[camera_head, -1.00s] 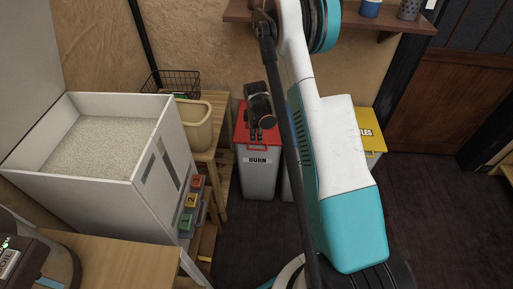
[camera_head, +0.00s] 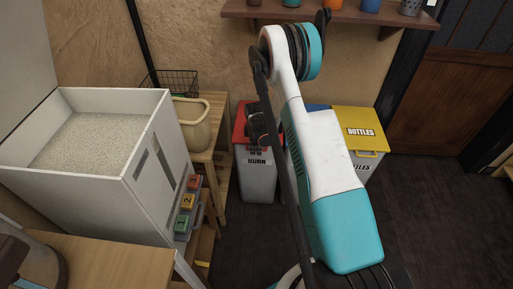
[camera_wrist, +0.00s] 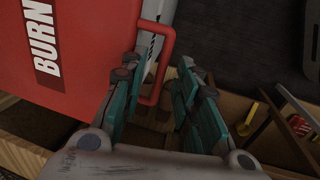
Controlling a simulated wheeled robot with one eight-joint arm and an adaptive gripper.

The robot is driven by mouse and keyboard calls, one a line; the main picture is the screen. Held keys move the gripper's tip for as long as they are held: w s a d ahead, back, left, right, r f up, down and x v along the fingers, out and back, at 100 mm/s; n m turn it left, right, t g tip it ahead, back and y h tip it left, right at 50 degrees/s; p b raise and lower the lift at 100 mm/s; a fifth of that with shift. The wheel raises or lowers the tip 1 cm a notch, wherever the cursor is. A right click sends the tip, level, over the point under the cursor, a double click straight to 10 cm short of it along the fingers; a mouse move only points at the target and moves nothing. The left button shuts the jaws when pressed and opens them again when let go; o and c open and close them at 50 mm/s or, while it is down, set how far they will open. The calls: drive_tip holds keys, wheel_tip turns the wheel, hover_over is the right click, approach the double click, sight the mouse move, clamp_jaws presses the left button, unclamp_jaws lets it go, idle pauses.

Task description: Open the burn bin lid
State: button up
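The burn bin (camera_head: 257,180) is a grey bin with a red lid (camera_head: 239,128) and a BURN label on its front. The lid looks closed; my arm and gripper hide part of it. In the wrist view, the red lid (camera_wrist: 85,50) fills the upper left with its white BURN label. A red loop handle (camera_wrist: 170,55) sticks out from its edge. My gripper (camera_wrist: 158,105) is open, with teal-padded fingers apart and the near end of the handle between them; I cannot tell whether they touch it. In the head view, my gripper (camera_head: 257,148) is over the bin's front edge.
A bottles bin (camera_head: 360,130) with a yellow lid stands at the right, with a blue-lidded one partly hidden between. A wooden stand (camera_head: 217,140) with a beige tub (camera_head: 190,125) is close on the left. Dark floor (camera_head: 430,210) is free at right.

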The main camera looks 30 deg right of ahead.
clamp_jaws()
